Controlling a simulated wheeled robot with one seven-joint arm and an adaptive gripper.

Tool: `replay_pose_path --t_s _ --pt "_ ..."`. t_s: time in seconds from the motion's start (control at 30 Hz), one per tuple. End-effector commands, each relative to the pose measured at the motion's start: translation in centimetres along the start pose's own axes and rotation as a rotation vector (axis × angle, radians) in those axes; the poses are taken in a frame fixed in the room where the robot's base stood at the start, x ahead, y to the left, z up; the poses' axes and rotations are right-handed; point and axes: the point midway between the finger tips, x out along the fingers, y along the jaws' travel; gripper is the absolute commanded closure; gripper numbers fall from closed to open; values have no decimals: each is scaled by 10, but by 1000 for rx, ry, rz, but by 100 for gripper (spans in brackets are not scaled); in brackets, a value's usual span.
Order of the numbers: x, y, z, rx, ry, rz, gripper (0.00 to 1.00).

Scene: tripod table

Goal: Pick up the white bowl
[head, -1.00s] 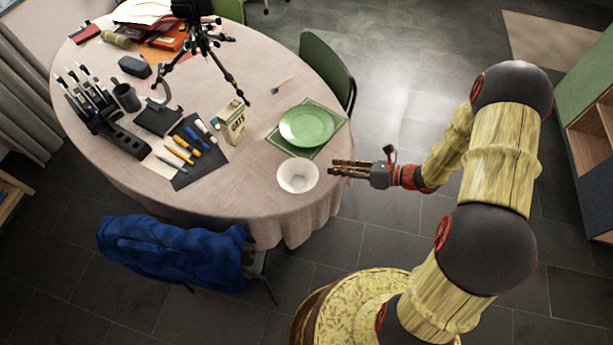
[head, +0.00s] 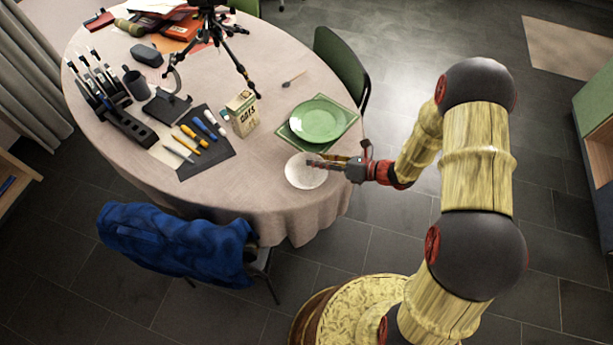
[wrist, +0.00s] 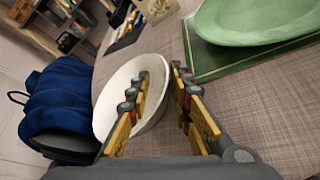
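The white bowl (head: 303,174) stands on the tablecloth near the table's front right edge. In the wrist view the bowl (wrist: 112,92) is ahead, mostly left of centre. My gripper (head: 318,164) is at the bowl's right side in the head view, its fingertips overlapping the rim. In the wrist view my gripper (wrist: 160,72) is open, with a gap between its yellow and dark fingers. The left finger is in front of the bowl's inside and the right finger is outside its right rim. I cannot tell whether either finger touches the bowl.
A green plate (head: 320,121) on a green mat (head: 346,122) lies just behind my gripper. A carton of oats (head: 242,114) stands left of the plate. A chair with a blue jacket (head: 175,242) is at the front. Bare cloth surrounds the bowl's left side.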

Motion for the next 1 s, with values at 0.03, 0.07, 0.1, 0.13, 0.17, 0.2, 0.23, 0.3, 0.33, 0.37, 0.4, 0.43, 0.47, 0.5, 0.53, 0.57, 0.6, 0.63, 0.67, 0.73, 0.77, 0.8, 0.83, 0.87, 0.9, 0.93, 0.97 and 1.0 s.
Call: replay_pose_path --t_s 0.03,0.07,0.1,0.13,0.17,0.2,0.23,0.3,0.33,0.37,0.4,0.43,0.47,0.5,0.53,0.57,0.6,0.63,0.67,0.73,0.77,0.8,0.83,0.87,0.9,0.93,0.97,1.0 --pt "7 0 0 -2 0 1 79" --pt "9 0 0 -1 -1 1 79" --pt "11 0 0 -1 0 1 79" --pt "13 0 0 -1 -1 1 79" --pt "13 0 1 -1 -1 0 79" --pt "14 0 1 -1 -1 0 79" --pt "14 0 1 -1 -1 0 79" --pt "13 0 2 -1 -1 -1 79" --pt "13 0 2 -1 -1 -1 79" --pt "13 0 2 -1 -1 -1 79" --pt "13 0 2 -1 -1 -1 80" --pt "13 0 2 -2 -1 -1 82" --pt "13 0 2 -1 -1 -1 84" --pt "13 0 2 -2 -1 -1 86" --pt "13 0 2 -2 -1 -1 88" --pt "13 0 2 -2 -1 -1 89" --pt "13 0 2 -2 -1 -1 92" --pt "13 0 2 -2 -1 -1 93" --pt "13 0 2 -2 -1 -1 95" --pt "13 0 2 -2 -1 -1 99" --pt "13 0 2 -2 -1 -1 100" --pt "13 0 2 -2 -1 -1 100" --pt "13 0 2 -2 -1 -1 100" --pt "13 0 1 -1 -1 -1 100" --pt "13 0 1 -2 -1 -1 100" --pt "13 0 1 -2 -1 -1 100" --pt "13 0 1 -2 -1 -1 100" --pt "13 0 1 -1 -1 -1 100"
